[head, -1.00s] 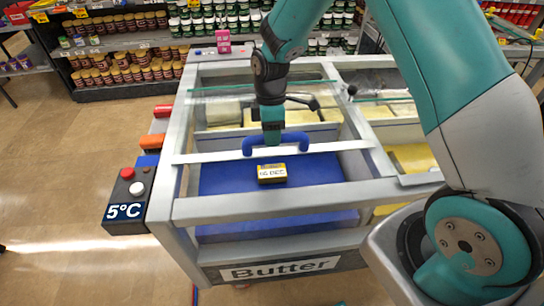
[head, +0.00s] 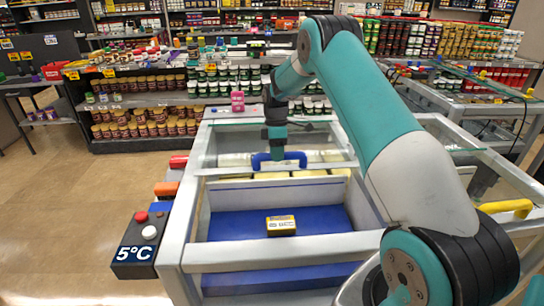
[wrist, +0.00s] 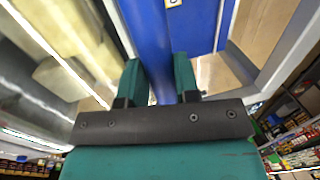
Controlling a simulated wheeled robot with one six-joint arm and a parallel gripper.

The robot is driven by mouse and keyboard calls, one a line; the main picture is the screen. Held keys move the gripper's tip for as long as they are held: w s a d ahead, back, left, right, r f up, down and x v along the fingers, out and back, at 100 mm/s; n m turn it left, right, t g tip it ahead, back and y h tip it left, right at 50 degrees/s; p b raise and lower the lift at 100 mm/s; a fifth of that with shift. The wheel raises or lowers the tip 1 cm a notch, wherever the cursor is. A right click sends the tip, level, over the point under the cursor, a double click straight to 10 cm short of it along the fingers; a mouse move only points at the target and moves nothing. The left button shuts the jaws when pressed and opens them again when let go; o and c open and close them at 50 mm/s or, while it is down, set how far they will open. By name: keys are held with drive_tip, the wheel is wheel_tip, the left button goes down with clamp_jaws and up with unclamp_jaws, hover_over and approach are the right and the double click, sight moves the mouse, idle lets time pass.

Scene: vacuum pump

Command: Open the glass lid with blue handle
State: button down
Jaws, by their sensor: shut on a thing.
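The butter chest has a glass lid (head: 225,171) with a pale front rail and a blue handle (head: 258,162). The lid lies toward the back of the chest. The front compartment with its blue floor (head: 235,225) is uncovered. My gripper (head: 278,158) points down and is shut on the blue handle. In the wrist view its two green fingers (wrist: 159,80) stand on either side of something blue, and the grip point is partly hidden. A yellow butter pack (head: 281,225) lies on the blue floor in front of the lid's rail.
Pale blocks (head: 318,173) sit in the compartment behind. A control box reading 5°C (head: 134,253) is on the chest's left corner. A yellow handle (head: 508,208) is on the right side. Stocked shelves (head: 140,125) stand behind; open floor (head: 60,210) lies left.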

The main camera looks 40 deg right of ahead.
drive_tip(key=c, duration=0.8)
unclamp_jaws()
drive_tip(key=shift+c, duration=0.2)
drive_tip(key=shift+w+r, duration=0.15)
drive_tip(key=shift+r, duration=0.35)
wheel_tip(320, 180, up, 16)
drive_tip(key=w+d+p, duration=0.1)
drive_tip(key=w, duration=0.1)
drive_tip(key=shift+w+d, duration=0.35)
drive_tip(key=shift+d, duration=0.05)
drive_tip(key=shift+a+r, duration=0.1)
